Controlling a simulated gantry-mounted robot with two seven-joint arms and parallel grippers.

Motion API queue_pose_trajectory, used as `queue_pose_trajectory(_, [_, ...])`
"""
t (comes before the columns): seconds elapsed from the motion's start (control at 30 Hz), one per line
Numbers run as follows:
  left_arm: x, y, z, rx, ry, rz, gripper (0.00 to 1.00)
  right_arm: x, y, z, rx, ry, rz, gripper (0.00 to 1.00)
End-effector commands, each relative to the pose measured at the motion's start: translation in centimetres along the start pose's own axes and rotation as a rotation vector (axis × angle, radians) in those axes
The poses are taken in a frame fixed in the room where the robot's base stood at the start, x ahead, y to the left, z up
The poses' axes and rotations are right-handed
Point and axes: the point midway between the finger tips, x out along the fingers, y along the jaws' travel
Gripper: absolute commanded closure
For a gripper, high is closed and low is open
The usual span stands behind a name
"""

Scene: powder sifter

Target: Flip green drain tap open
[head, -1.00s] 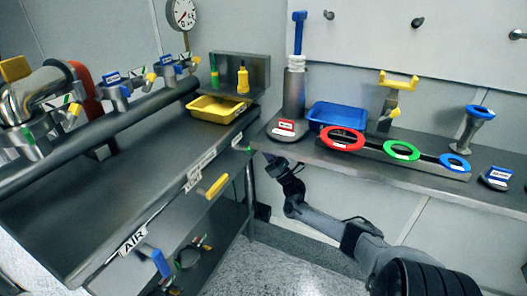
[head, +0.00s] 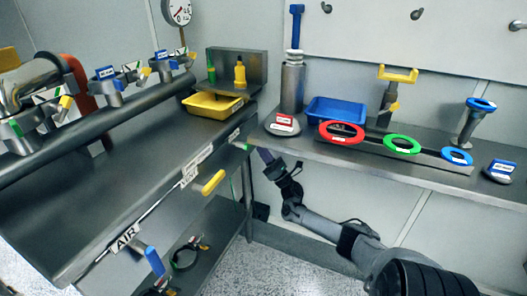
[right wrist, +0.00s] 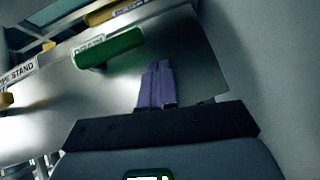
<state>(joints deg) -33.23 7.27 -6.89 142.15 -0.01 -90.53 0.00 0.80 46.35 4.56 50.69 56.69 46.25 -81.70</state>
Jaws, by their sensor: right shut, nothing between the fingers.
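The green drain tap (head: 241,146) sits on the front edge of the left bench, near the corner. In the right wrist view its green handle (right wrist: 110,48) lies lengthwise along the panel beside a partly covered label. My right gripper (head: 265,156) is just right of the tap in the head view. Its purple fingers (right wrist: 157,66) are shut and empty. In the right wrist view they point up at the panel, to the right of and below the green handle. I cannot tell whether they touch the handle. My left gripper is not in view.
A yellow-handled tap (head: 213,182) and a blue-handled tap (head: 154,261) are on the same bench edge. The right bench (head: 380,165) stands above my right forearm, with red, green and blue rings on it. A yellow tray (head: 213,108) is in the corner.

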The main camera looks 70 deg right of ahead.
Motion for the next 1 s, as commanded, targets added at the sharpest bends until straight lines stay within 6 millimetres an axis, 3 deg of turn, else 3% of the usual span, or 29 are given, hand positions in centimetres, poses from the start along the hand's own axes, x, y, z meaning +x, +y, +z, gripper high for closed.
queue_pose_trajectory(0.03, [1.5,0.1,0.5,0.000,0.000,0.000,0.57,-1.3,-0.3,-1.3,0.002,0.001,-0.002,1.00])
queue_pose_trajectory(0.1, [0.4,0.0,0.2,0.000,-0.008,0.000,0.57,-2.2,-0.5,-0.5,0.002,0.003,-0.006,1.00])
queue_pose_trajectory(0.27, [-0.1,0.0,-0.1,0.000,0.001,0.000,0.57,-5.5,-0.9,-0.6,0.002,0.003,-0.006,1.00])
queue_pose_trajectory(0.5, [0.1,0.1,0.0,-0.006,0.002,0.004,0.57,-9.1,-1.5,-0.6,0.001,0.002,-0.003,1.00])
queue_pose_trajectory(0.7, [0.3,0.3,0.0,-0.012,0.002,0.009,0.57,-10.3,-1.7,-0.5,0.002,0.002,0.000,1.00])
queue_pose_trajectory(1.0, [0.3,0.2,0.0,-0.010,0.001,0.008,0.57,-10.5,-1.7,-0.5,0.002,0.003,0.000,1.00])
